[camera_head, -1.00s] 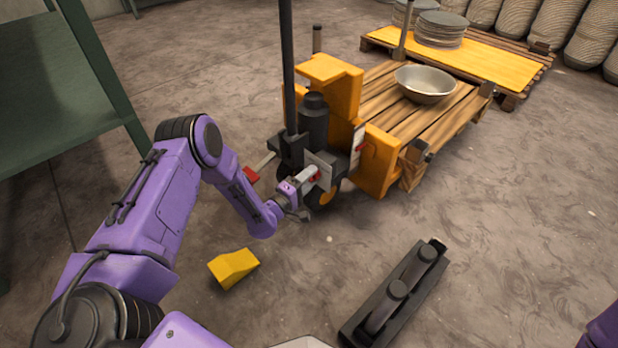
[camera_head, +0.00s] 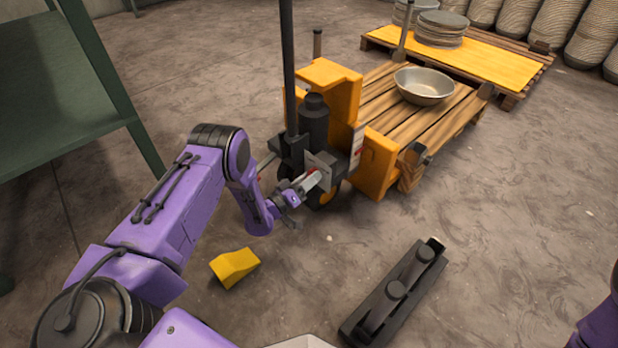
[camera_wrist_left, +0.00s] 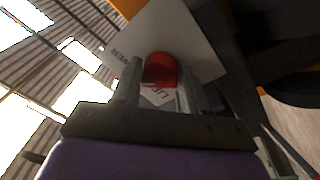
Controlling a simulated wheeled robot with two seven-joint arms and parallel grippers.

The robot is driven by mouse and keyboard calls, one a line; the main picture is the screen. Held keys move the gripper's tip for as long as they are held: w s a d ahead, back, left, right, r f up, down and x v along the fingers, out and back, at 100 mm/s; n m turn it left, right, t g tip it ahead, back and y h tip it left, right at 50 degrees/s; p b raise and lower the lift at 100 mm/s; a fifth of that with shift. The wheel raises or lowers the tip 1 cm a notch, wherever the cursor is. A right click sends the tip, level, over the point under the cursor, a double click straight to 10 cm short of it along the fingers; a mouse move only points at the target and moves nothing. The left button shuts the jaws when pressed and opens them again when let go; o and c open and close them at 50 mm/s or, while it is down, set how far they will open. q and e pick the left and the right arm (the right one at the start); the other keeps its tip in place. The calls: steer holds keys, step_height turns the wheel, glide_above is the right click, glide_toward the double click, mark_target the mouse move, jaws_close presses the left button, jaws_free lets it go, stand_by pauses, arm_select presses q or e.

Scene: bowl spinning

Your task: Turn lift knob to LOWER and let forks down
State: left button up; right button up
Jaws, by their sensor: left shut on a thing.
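The lift knob (camera_wrist_left: 160,70) is red and sits in front of a pale lettered plate (camera_wrist_left: 192,38) in the left wrist view. My left gripper (camera_wrist_left: 160,84) is shut on the knob, with one finger on each side of it. In the head view my left gripper (camera_head: 312,180) is at the near side of the orange pallet truck (camera_head: 333,85), and its fingers hide most of the knob. The truck's forks are hidden under the wooden pallet (camera_head: 380,107). Only a purple edge of my right arm shows at the lower right; its gripper is out of view.
A metal bowl (camera_head: 425,84) stands on the pallet. A green table (camera_head: 60,90) stands at the left. Another pallet with a yellow top (camera_head: 480,62) holds stacked plates behind.

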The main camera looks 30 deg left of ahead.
arm_select(q)
steer(key=shift+a+m, duration=0.1)
steer(key=shift+m, duration=0.6)
arm_select(e)
steer(key=shift+w, duration=0.15)
arm_select(q)
steer(key=o, duration=1)
arm_select(e)
steer(key=shift+r, duration=0.1)
arm_select(q)
steer(key=shift+p+v, duration=2.15)
steer(key=shift+v, duration=3.2)
arm_select(e)
steer(key=shift+w+d+r+m+t+h, duration=0.15)
steer(key=shift+w+r+m+t+h, duration=0.35)
steer(key=shift+w+r+m+t, duration=0.45)
steer(key=shift+w+d+r+m+t+h, duration=0.15)
steer(key=shift+w+r+m+t+h, duration=0.35)
steer(key=shift+w+r+m+t, duration=0.4)
steer(key=shift+w, duration=0.1)
